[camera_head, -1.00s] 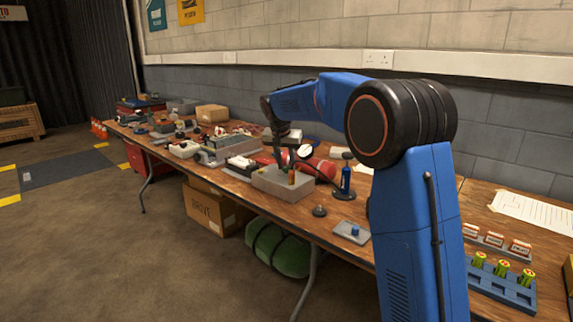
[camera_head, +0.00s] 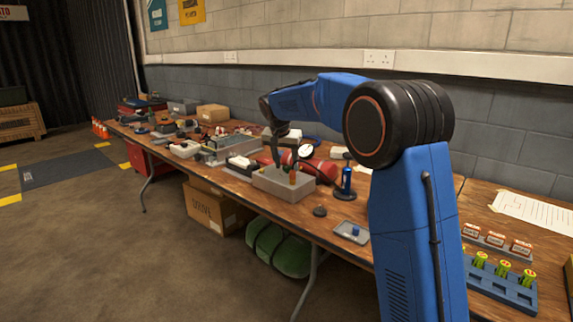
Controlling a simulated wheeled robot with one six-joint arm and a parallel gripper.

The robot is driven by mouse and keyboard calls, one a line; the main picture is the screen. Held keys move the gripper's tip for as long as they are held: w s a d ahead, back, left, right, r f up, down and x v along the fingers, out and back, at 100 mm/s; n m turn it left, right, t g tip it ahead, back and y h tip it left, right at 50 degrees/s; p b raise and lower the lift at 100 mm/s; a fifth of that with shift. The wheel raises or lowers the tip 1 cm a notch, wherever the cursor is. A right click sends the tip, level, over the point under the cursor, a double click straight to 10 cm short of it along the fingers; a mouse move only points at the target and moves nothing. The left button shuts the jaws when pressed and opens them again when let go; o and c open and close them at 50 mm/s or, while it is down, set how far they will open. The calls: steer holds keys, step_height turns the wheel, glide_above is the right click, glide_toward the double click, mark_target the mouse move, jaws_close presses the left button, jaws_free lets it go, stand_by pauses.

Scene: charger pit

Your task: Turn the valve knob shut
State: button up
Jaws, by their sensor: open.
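My gripper (camera_head: 284,152) hangs from the blue arm over the middle of the table, with its dark fingers apart and pointing down. It is just above a grey open-topped box or block (camera_head: 270,188). A small upright orange-brown piece (camera_head: 292,177) stands at the box, close to the right finger. I cannot tell whether they touch. I cannot clearly make out the valve knob; the parts near the gripper are small and partly hidden by the fingers. A low round black piece (camera_head: 320,211) lies on the table right of the box.
The wooden table (camera_head: 310,228) is crowded at the left. A red cylinder (camera_head: 322,169) lies behind the box. A blue upright tool (camera_head: 346,183) and a grey tray (camera_head: 349,232) stand to the right. A battery rack (camera_head: 502,287) is at the front right.

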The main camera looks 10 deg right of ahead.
steer(key=shift+r, duration=0.1)
steer(key=v, duration=1.7)
steer(key=shift+s+r, duration=0.1)
steer(key=s+d+f+n, duration=0.1)
steer(key=s+d+f, duration=0.15)
steer(key=s, duration=0.65)
steer(key=s+d+f+n+y, duration=0.1)
steer(key=s+d, duration=0.2)
steer(key=s, duration=0.6)
steer(key=s+d+f+n, duration=0.2)
steer(key=s+d, duration=0.1)
steer(key=s, duration=0.6)
steer(key=s+d+f+n, duration=0.1)
steer(key=s+f, duration=0.8)
steer(key=s, duration=0.2)
steer(key=s+d+f+n+t+y, duration=0.1)
steer(key=s+f, duration=0.8)
steer(key=s, duration=0.3)
steer(key=shift+f, duration=0.35)
